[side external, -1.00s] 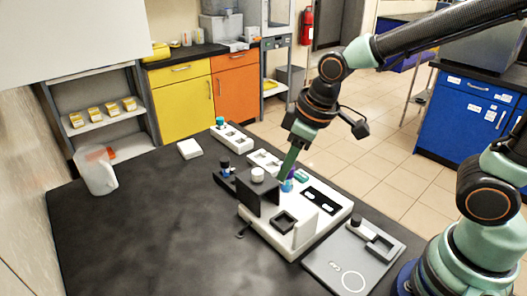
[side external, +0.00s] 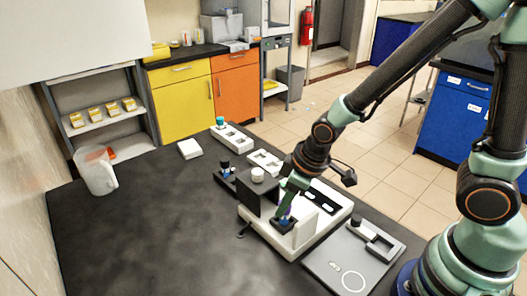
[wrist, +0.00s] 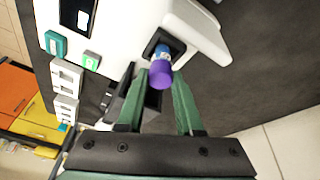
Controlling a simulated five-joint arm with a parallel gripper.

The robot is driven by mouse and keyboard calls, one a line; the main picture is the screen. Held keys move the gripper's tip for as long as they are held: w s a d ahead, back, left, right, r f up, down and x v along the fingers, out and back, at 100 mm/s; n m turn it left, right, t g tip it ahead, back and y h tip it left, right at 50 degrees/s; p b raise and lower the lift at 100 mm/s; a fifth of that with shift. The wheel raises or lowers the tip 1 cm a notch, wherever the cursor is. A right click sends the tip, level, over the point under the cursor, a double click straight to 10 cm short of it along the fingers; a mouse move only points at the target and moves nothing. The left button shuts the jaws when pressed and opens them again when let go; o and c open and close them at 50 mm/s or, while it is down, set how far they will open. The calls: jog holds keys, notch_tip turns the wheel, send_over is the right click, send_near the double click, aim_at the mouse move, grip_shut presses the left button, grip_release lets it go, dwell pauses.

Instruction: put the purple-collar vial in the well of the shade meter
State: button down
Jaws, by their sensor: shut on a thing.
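The purple-collar vial (wrist: 160,74) is between my gripper's green fingers (wrist: 158,88) in the wrist view, with its blue body beyond the collar. My gripper (side external: 286,212) is shut on it. The body lines up with the dark square well (wrist: 168,43) of the white shade meter (wrist: 125,22); I cannot tell how deep it sits. In the side view the vial (side external: 286,219) is mostly hidden by the fingers, low at the well of the shade meter (side external: 262,233).
A white upright plate (side external: 305,231) is close on the right. A grey plate (side external: 345,270) lies nearer my base.

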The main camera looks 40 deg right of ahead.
jog(key=shift+f, duration=0.1)
jog(key=c, duration=0.6)
grip_release()
jog(key=shift+o, duration=0.2)
jog(key=shift+s+r, duration=0.1)
jog(key=shift+r, duration=0.65)
jog(key=v, duration=1.1)
jog(key=s+d+r+m+t+h, duration=0.1)
jog(key=d+r+m+t, duration=0.1)
jog(key=d+r+m, duration=0.3)
jog(key=d, duration=0.3)
jog(key=shift+d, duration=0.2)
jog(key=shift+s+r, duration=0.1)
jog(key=shift+r, duration=0.05)
